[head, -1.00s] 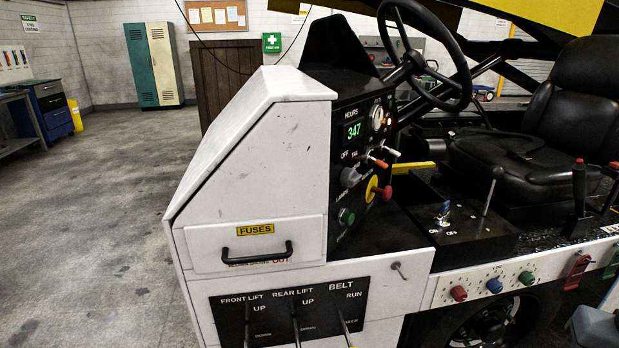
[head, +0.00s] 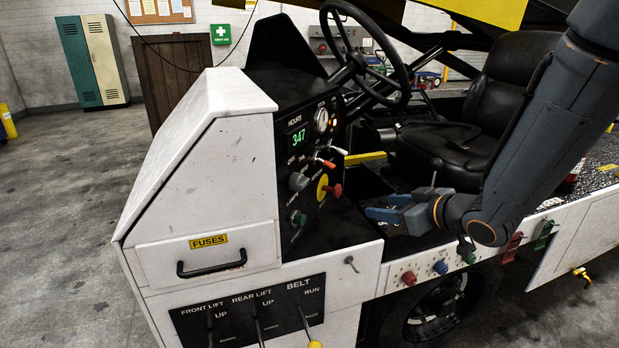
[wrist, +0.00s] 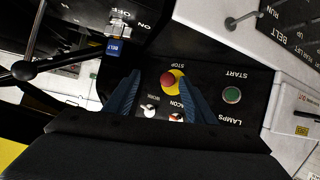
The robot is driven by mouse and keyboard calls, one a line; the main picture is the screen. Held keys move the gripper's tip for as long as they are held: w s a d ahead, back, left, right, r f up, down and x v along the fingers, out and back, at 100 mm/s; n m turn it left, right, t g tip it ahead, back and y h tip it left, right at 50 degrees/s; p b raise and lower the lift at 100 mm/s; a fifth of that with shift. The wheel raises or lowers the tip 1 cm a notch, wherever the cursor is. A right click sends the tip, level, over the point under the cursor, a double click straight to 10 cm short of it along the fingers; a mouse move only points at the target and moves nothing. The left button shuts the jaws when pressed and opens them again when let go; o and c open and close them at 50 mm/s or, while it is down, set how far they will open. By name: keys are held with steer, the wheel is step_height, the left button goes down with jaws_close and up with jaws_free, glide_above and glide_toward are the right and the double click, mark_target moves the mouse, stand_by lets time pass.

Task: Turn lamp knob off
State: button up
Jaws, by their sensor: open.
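The lamp knob (head: 298,181) is a small grey rotary knob on the black face of the console (head: 318,150), below the OFF and TAIL lettering. Its pointer is too small to read. My gripper (head: 378,207) is open and empty, with blue fingers, to the right of the console face and apart from the knob. In the wrist view its fingers (wrist: 159,74) point toward the panel, on either side of the red stop button (wrist: 170,80). The LAMPS lettering (wrist: 222,121) shows there beside the right finger, but I cannot make out the knob.
The red stop button on its yellow disc (head: 330,190), a green start button (head: 298,218) and orange and white toggles (head: 325,163) sit close around the knob. The steering wheel (head: 365,55) overhangs the panel's upper right. Belt and lift levers (head: 257,322) stand at the front.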

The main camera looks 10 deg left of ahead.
steer(key=s+a+r+n+g+y, duration=0.2)
steer(key=s+a+r+n+y, duration=0.15)
steer(key=a+y, duration=0.2)
steer(key=n+g+y+p, duration=0.2)
steer(key=g+y, duration=0.2)
glide_toward(306, 183)
steer(key=a, duration=0.2)
steer(key=shift+h, duration=0.25)
steer(key=p+x, duration=0.1)
steer(key=x, duration=0.6)
steer(key=shift+w+r+p, duration=0.1)
steer(key=shift+w+p, duration=0.1)
steer(key=shift+p, duration=0.1)
steer(key=c, duration=1)
